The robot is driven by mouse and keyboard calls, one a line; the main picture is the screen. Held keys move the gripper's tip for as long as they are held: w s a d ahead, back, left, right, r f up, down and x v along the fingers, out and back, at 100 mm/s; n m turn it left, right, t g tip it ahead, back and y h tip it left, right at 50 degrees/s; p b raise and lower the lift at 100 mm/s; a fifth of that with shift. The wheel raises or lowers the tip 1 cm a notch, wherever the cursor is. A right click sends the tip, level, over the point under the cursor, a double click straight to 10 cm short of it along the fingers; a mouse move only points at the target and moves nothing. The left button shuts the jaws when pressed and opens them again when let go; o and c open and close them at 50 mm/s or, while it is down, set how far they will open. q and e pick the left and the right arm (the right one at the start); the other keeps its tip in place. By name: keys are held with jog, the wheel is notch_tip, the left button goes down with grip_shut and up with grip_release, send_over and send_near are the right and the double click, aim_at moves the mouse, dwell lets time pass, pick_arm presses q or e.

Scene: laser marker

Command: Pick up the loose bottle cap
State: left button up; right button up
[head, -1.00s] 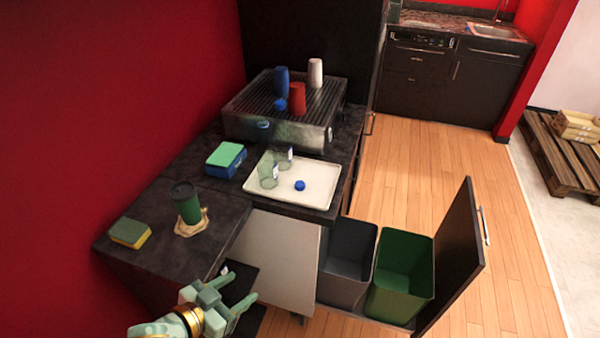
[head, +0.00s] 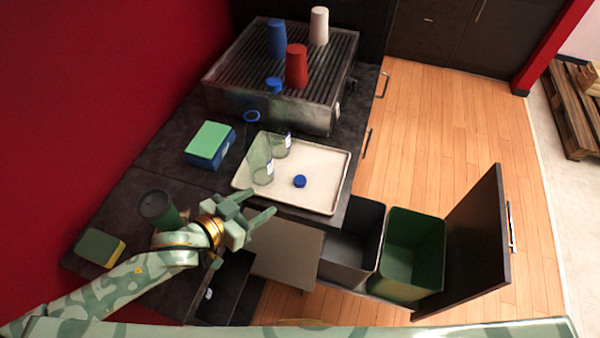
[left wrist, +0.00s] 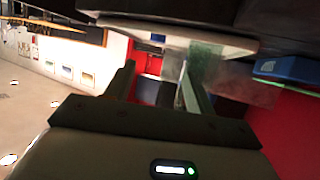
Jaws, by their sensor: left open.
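A blue bottle cap (head: 300,181) lies on the white tray (head: 325,203), right of two clear cups (head: 262,160). My left gripper (head: 260,203) is open and empty, in front of the tray and to the left of the cap in the head view. In the left wrist view its two fingers (left wrist: 156,66) stand apart with nothing between them. My right gripper is not in view.
A grill (head: 240,78) with blue, red and white cups stands behind the tray. A blue-green box (head: 208,145) is left of it. A dark green cup (head: 158,208) and sponge (head: 98,248) are near my left arm. Open bins (head: 412,255) are at lower right.

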pick_arm(q)
jog(key=b, duration=0.1)
send_near(298, 181)
jog(key=x, duration=0.2)
jog(key=shift+w, duration=0.35)
jog(key=shift+w+d+f, duration=0.1)
jog(key=shift+w+d, duration=0.05)
jog(key=shift+w+d+f, duration=0.15)
jog(key=shift+w+d, duration=0.05)
jog(key=shift+d, duration=0.1)
jog(key=b+x, duration=0.1)
jog(key=x, duration=0.3)
jog(key=shift+d+f+b, duration=0.25)
jog(key=shift+b, duration=0.1)
jog(key=shift+r, duration=0.1)
jog(key=shift+c, duration=1.2)
jog(key=c, duration=0.9)
jog(key=shift+o, duration=0.2)
